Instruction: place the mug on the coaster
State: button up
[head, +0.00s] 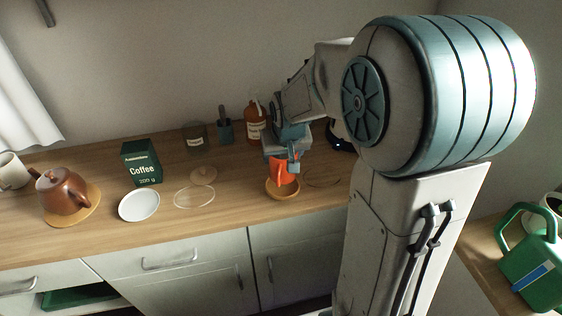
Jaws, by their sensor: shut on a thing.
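My gripper (285,158) points down over the right part of the wooden counter and is shut on an orange mug (281,173). The gripper covers the mug's upper part. A round tan wooden coaster (283,193) lies directly below the mug, with its front rim showing. I cannot tell whether the mug's base touches it or hangs just above.
A white plate (139,205), a pale ring-shaped mat (194,197) and a lidlike wooden disc (203,175) lie left of the mug. A coffee box (142,163), brown teapot (62,192) and white mug (12,171) stand further left. An amber bottle (255,122) stands behind.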

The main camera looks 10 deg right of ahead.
aim_at(283, 164)
notch_tip(283, 164, down, 4)
jog(key=shift+r, duration=0.1)
jog(key=o, duration=1.2)
jog(key=shift+f, duration=0.25)
jog(key=shift+r, duration=0.25)
jog(key=shift+r, duration=0.25)
jog(key=v, duration=1.1)
jog(key=shift+g, duration=0.8)
jog(key=s, duration=1.1)
jog(key=s+f, duration=0.1)
jog(key=s, duration=0.5)
jog(key=shift+f, duration=0.1)
